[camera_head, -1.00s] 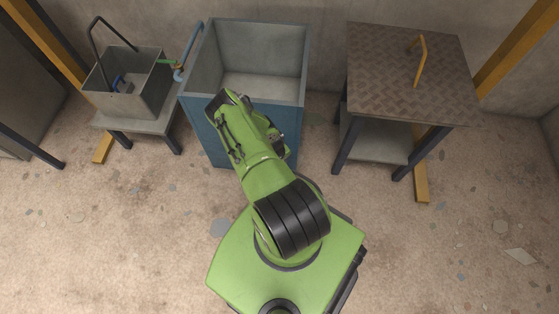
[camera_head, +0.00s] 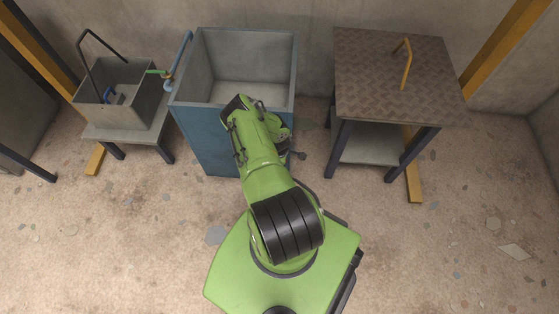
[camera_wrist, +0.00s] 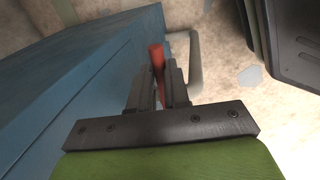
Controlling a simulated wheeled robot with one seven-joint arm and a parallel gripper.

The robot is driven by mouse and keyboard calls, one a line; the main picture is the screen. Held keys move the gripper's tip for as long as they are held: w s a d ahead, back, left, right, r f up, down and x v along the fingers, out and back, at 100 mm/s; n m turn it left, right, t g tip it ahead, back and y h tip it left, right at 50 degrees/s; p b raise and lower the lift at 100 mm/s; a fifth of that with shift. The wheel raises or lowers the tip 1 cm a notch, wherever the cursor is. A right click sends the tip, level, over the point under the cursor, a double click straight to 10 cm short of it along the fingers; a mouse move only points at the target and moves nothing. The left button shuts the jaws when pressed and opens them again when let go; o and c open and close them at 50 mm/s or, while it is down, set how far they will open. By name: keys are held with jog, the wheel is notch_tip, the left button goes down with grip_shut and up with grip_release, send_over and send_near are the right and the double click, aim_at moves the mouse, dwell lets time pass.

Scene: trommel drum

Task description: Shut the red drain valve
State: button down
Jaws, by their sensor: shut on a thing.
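The red drain valve handle (camera_wrist: 157,56) stands up between the fingers of my gripper (camera_wrist: 159,82) in the wrist view. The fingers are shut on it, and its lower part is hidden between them. A grey pipe (camera_wrist: 194,62) lies just right of the handle. The blue tank (camera_head: 205,135) fills the left of the wrist view (camera_wrist: 85,75), close beside the fingers. In the head view my green arm reaches to the tank's front right side and hides the valve handle.
A grey bin (camera_head: 125,108) with a black handle stands on a low stand at left. A blue pipe (camera_head: 181,58) with a green-handled valve (camera_head: 158,72) lies between bin and tank. A plate-topped table (camera_head: 390,100) stands at right. Open floor lies in front.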

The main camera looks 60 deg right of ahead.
jog(key=shift+w+d+n, duration=0.15)
jog(key=shift+n, duration=0.15)
dwell(0.4)
jog(key=c, duration=1.1)
grip_release()
notch_tip(320, 180, up, 16)
jog(key=s+a+p, duration=0.1)
jog(key=a+p, duration=0.1)
jog(key=p, duration=0.5)
jog(key=shift+s+a+f, duration=0.2)
jog(key=shift+a+f, duration=0.05)
jog(key=shift+a, duration=0.1)
